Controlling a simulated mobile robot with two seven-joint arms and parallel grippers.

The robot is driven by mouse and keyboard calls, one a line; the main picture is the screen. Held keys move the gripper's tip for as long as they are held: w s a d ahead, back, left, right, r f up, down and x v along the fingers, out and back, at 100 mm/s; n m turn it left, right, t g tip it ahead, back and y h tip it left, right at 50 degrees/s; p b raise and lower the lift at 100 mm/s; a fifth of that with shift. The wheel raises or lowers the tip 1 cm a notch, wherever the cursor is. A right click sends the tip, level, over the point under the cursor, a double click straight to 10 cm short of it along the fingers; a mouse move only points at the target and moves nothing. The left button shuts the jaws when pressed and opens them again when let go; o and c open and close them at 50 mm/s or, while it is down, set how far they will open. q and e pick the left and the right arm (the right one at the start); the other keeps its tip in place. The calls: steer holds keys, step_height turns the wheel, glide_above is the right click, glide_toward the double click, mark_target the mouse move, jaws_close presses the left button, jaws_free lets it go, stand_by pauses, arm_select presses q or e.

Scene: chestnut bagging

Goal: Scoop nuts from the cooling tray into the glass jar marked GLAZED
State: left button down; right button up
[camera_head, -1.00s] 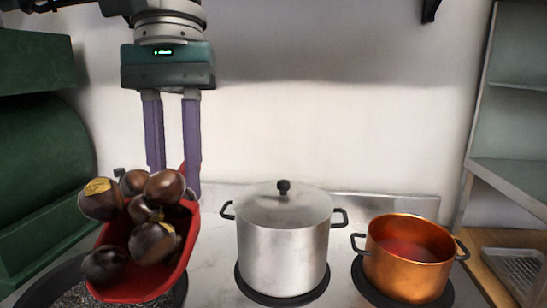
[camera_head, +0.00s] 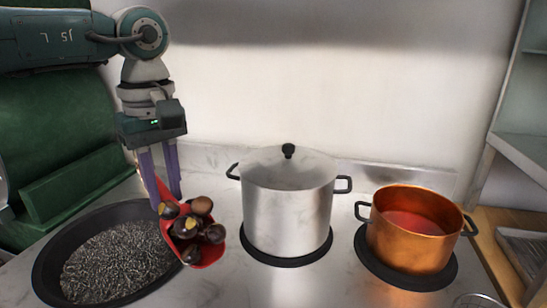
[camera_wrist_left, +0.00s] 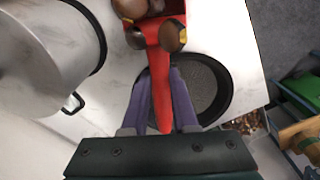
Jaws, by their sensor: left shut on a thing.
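My left gripper (camera_head: 161,188) is shut on the handle of a red scoop (camera_head: 208,253). The scoop holds several brown chestnuts (camera_head: 202,205), some with pale patches, and is tilted with its bowl toward the camera. It hangs above the counter, between the black pan and the steel pot. In the left wrist view the purple fingers grip the red handle (camera_wrist_left: 165,75), and chestnuts (camera_wrist_left: 172,36) show at the top. I see no glass jar marked GLAZED and cannot pick out the cooling tray. My right gripper is not in view.
A wide black pan (camera_head: 45,270) of dark granules stands at left. A lidded steel pot (camera_head: 287,215) and a copper pot (camera_head: 412,246) with red contents stand to the right. A green machine (camera_head: 50,140) is at far left. A shelf rises at far right.

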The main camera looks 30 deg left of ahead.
arm_select(q)
steer(key=d+r+y+p, duration=0.1)
steer(key=r+y+p, duration=0.1)
steer(key=s+d+r+t+y+p, duration=0.1)
steer(key=d+y+p, duration=0.1)
steer(key=p, duration=0.1)
steer(key=shift+d+r, duration=0.1)
steer(key=shift+r, duration=0.25)
steer(key=s+d+r+t+y+p, duration=0.1)
steer(key=d+r+t+y+p, duration=0.1)
steer(key=d+y, duration=0.3)
steer(key=shift+s+d+r+y+p, duration=0.3)
steer(key=shift+d+y+p, duration=0.05)
steer(key=shift+y+p, duration=0.2)
steer(key=shift+a, duration=0.1)
